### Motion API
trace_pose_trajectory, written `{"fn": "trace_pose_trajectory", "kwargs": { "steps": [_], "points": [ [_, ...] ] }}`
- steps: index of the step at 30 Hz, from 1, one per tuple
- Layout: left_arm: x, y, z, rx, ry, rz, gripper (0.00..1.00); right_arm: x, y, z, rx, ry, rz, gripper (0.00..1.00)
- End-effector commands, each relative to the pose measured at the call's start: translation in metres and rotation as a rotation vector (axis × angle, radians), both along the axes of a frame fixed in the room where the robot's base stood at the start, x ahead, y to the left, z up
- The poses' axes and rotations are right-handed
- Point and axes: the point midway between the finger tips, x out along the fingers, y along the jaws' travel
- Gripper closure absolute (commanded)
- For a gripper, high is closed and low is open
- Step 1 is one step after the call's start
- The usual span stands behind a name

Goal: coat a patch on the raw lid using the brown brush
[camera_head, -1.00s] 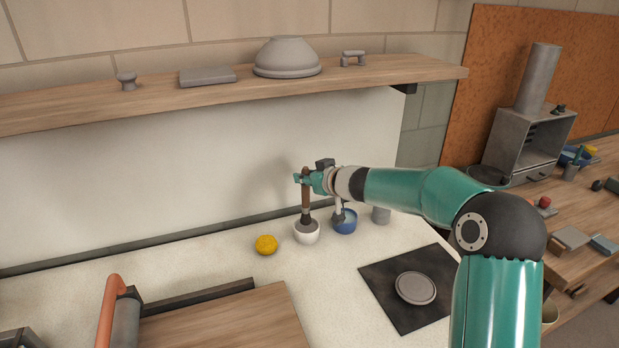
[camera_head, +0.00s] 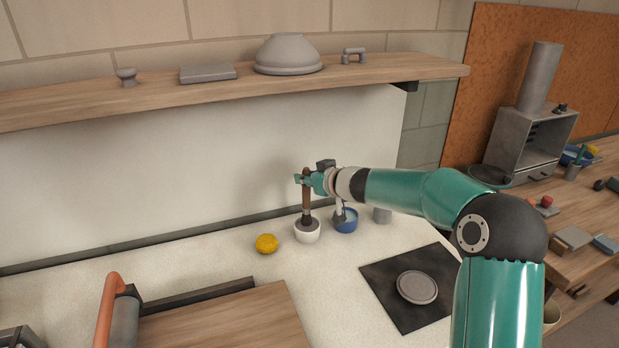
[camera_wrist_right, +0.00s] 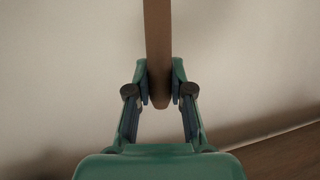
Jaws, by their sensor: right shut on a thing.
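The brown brush (camera_head: 306,203) stands upright at the white cup (camera_head: 307,233), its dark bristle end down in the cup's mouth. My right gripper (camera_head: 304,179) is shut on the brush's handle near its top. The right wrist view shows the handle (camera_wrist_right: 157,45) between the two fingertips (camera_wrist_right: 159,88). The raw lid (camera_head: 417,287), a grey round disc, lies flat on a dark square mat (camera_head: 388,298) right of the cup. My left gripper does not show.
A wooden shelf (camera_head: 220,97) with grey pieces runs above. A wooden board (camera_head: 225,325) lies in front.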

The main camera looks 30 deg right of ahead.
Motion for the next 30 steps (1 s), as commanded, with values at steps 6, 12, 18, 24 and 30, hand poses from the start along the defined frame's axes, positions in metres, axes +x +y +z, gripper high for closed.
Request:
{"fn": "trace_pose_trajectory", "kwargs": {
  "steps": [6,12,18,24,30],
  "points": [
    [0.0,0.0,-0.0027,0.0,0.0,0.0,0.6,-0.0002,-0.0003,-0.0034,0.0,0.0,0.0,1.0],
    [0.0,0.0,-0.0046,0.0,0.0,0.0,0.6,-0.0003,-0.0005,-0.0058,0.001,0.0,0.0,1.0],
    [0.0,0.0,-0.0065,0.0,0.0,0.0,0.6,-0.0005,-0.0008,-0.0082,0.001,0.0,-0.001,1.0],
    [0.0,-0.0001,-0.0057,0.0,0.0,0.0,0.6,-0.0007,-0.001,-0.0074,0.001,0.0,-0.001,1.0],
    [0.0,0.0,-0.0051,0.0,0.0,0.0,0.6,-0.0008,-0.0013,-0.0075,0.0,0.0,-0.002,1.0]
  ]
}}
